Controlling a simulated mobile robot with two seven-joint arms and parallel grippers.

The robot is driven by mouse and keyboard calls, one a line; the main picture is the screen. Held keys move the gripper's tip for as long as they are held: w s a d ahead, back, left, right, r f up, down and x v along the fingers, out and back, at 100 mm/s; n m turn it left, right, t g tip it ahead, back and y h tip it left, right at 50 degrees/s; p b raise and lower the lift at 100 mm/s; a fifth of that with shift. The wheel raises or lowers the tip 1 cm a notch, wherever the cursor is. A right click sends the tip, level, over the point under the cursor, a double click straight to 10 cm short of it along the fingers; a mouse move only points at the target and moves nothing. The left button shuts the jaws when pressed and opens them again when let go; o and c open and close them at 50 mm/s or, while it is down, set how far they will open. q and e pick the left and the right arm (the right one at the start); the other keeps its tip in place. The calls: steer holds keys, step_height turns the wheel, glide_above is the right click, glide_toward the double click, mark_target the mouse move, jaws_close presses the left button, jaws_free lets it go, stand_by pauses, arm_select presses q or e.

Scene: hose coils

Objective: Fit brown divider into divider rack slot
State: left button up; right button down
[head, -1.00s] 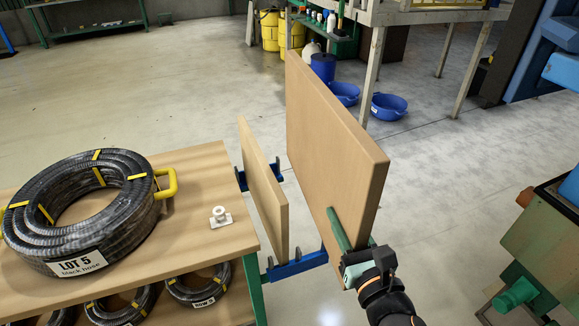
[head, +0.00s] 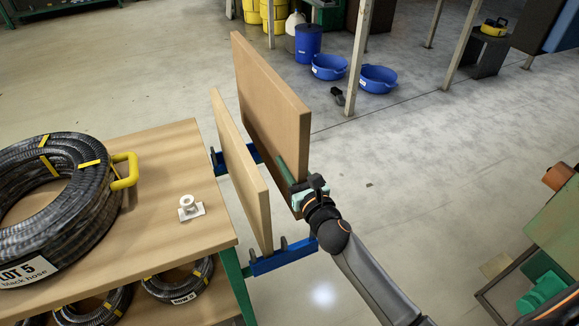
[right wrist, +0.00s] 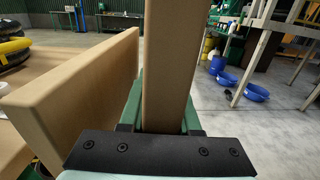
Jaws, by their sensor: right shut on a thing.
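The brown divider (head: 272,95) is a flat upright panel. My right gripper (head: 290,178) is shut on its near edge, and the panel also shows between the fingers in the right wrist view (right wrist: 168,65). The divider rack has a blue front bar (head: 285,258) with short dark pegs and a blue rear bar (head: 217,160) beside the table. A second, lighter panel (head: 238,165) stands upright in the rack, left of the held divider and roughly parallel to it. My left gripper is not in view.
The wooden table (head: 160,160) at left carries a black hose coil (head: 60,190) with a yellow handle and a small white fitting (head: 189,207). More coils lie on the shelf below. Blue tubs (head: 378,79) stand on the floor behind.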

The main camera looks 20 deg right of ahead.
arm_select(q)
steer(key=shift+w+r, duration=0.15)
arm_select(e)
steer(key=shift+r, duration=0.2)
steer(key=shift+f+b, duration=0.65)
steer(key=shift+f, duration=0.35)
steer(key=shift+f+b, duration=1.4)
steer(key=shift+f, duration=0.3)
steer(key=shift+f+b, duration=0.5)
steer(key=shift+f, duration=0.1)
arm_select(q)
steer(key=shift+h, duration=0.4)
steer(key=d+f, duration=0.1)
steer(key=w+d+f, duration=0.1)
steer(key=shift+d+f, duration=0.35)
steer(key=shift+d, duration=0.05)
arm_select(e)
steer(key=shift+r, duration=0.2)
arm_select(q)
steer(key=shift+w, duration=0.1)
